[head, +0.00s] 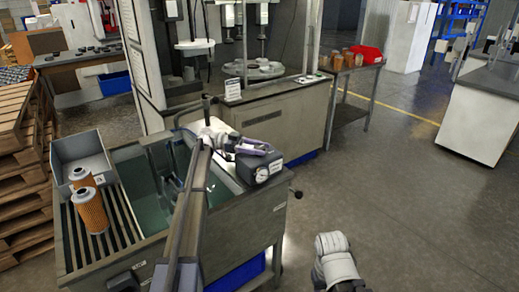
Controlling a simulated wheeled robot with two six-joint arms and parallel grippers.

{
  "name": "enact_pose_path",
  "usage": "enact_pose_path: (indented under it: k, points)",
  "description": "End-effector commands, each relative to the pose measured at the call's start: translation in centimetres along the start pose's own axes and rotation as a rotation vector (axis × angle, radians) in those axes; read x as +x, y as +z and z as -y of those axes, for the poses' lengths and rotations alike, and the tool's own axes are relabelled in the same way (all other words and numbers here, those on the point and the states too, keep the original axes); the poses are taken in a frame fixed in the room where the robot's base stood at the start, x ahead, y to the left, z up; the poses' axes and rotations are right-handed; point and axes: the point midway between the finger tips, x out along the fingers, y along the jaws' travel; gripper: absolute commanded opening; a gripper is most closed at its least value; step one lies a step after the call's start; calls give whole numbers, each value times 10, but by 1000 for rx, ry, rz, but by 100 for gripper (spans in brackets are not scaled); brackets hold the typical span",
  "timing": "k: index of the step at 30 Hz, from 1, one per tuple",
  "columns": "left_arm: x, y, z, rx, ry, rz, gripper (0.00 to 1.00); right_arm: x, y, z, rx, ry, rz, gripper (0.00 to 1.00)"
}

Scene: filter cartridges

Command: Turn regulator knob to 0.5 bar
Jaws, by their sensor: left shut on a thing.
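The regulator (270,174) is a dark box with a small round white gauge (262,175) on its front. It sits on the right end of the tank bench. My left gripper (262,150) is at the top of this box, shut on what looks like the regulator knob. The jaws hide most of the knob, and its setting cannot be read. The gauge is too small to read. Part of my right arm shows at the bottom right of the middle, away from the bench; its gripper jaws do not show.
Two orange filter cartridges (91,210) stand on the slatted rack at the bench's left, in front of a grey bin (82,157). A test machine (258,70) stands behind. Wooden pallets (25,190) are at the left. The floor right of the bench is clear.

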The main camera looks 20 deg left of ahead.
Motion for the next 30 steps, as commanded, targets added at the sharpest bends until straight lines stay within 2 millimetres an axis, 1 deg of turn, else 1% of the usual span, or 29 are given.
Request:
enact_pose_path:
  k: [11,12,20,30]
  points:
    - [1,0,0,0,6,0,0,0,0,0,0,0,0,50]
    - [1,0,0,0,6,0,55,0,0,0,0,0,0,50]
    - [0,0,0,0,5,0,84,0,0,0,0,0,0,50]
    - [0,0,1,0,5,0,84,0,0,0,0,0,0,50]
